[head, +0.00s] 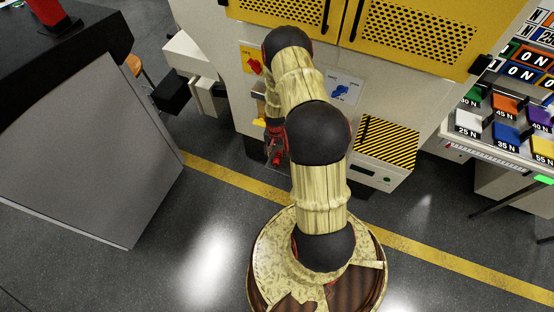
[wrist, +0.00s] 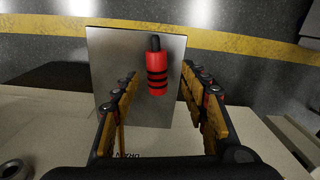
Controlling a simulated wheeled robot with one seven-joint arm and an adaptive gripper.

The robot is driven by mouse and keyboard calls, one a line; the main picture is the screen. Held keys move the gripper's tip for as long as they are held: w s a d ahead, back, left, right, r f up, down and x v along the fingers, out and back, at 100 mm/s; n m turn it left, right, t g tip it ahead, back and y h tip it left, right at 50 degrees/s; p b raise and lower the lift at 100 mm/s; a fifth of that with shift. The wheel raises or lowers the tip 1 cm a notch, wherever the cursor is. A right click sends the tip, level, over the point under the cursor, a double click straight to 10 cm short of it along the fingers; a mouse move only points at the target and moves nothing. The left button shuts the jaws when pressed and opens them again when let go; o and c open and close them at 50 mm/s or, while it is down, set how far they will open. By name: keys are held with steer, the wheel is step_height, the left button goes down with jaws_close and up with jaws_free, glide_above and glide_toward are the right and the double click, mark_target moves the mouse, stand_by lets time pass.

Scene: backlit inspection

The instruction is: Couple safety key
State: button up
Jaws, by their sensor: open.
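A red cylinder with black bands and a black tip (wrist: 157,74), possibly the safety key, shows in the wrist view against a grey metal plate (wrist: 110,60). My gripper (wrist: 159,76) is open, with one finger on each side of the cylinder in the picture. Gaps show between it and both fingers; I cannot tell how far off it is in depth. In the head view my gripper (head: 275,150) is low at the machine front, partly hidden by my arm. A red knob (head: 253,66) and a blue knob (head: 340,92) sit on the machine's front panel.
The machine has yellow perforated doors (head: 415,32) above and a black-and-yellow striped box (head: 385,143) at right. A grey cabinet (head: 95,150) stands at left. A rack of coloured labelled blocks (head: 505,133) is at right. Open floor with a yellow line (head: 440,262) lies in front.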

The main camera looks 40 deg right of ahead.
mark_target(277, 157)
steer(key=f+b, duration=0.1)
steer(key=f, duration=0.1)
steer(key=f+b, duration=0.1)
steer(key=f, duration=0.1)
steer(key=shift+s+d+f, duration=0.15)
steer(key=shift+s+f, duration=0.05)
steer(key=shift+f, duration=0.05)
steer(key=shift+r, duration=0.1)
steer(key=shift+c, duration=0.9)
jaws_close()
